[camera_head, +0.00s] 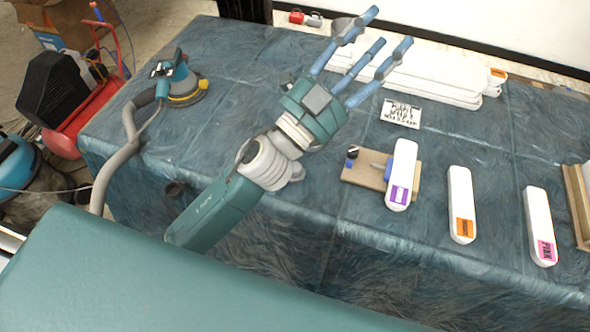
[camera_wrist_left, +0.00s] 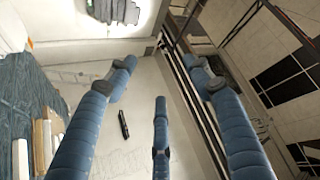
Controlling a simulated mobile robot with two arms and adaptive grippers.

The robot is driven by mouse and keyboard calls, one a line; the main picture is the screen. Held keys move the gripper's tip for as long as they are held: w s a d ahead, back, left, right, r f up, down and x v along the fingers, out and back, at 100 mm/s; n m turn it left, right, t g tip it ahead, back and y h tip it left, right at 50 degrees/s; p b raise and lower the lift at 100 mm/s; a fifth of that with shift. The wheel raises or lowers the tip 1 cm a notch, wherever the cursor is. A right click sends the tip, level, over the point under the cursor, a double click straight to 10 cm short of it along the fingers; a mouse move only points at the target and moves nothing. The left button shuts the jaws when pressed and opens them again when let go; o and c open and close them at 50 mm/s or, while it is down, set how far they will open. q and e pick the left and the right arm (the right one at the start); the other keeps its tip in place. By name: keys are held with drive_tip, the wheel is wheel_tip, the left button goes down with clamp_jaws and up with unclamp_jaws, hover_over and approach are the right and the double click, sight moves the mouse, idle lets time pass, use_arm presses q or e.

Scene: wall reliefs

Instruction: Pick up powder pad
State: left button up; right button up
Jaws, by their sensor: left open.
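I cannot tell for certain which thing is the powder pad. A small wooden board (camera_head: 365,178) lies on the draped table, with a dark knob and blue parts on it; a white paddle with a purple label (camera_head: 402,172) overlaps its right side. My left gripper (camera_head: 388,30) is open and empty, its three blue fingers spread and pointing up and away over the table's back, above and beyond the board. In the left wrist view the fingers (camera_wrist_left: 160,75) show with nothing between them; the board is not identifiable there. My right gripper is not in view.
White paddles with orange (camera_head: 461,200) and pink (camera_head: 538,220) labels lie to the right. A stack of white panels (camera_head: 430,85) and a printed card (camera_head: 401,113) lie behind. A hosed sander (camera_head: 178,82) stands at left. The table (camera_head: 270,65) is bare between sander and gripper.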

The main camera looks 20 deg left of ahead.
use_arm(q)
drive_tip(key=s+d+m+g+h, duration=0.7)
drive_tip(key=d+m+g+h, duration=0.2)
drive_tip(key=d+m+g, duration=0.5)
drive_tip(key=m+g+y, duration=0.6)
drive_tip(key=m+y, duration=0.3)
drive_tip(key=y, duration=1.2)
hover_over(295, 170)
drive_tip(key=w, duration=0.1)
wheel_tip(295, 170, down, 25)
drive_tip(key=f, duration=0.3)
drive_tip(key=f+p, duration=0.1)
drive_tip(key=f, duration=0.1)
drive_tip(key=shift+w+a, duration=0.15)
drive_tip(key=shift+a, duration=0.1)
wheel_tip(295, 170, down, 5)
drive_tip(key=shift+r+p, duration=0.15)
drive_tip(key=shift+p, duration=0.85)
drive_tip(key=shift+f, duration=0.45)
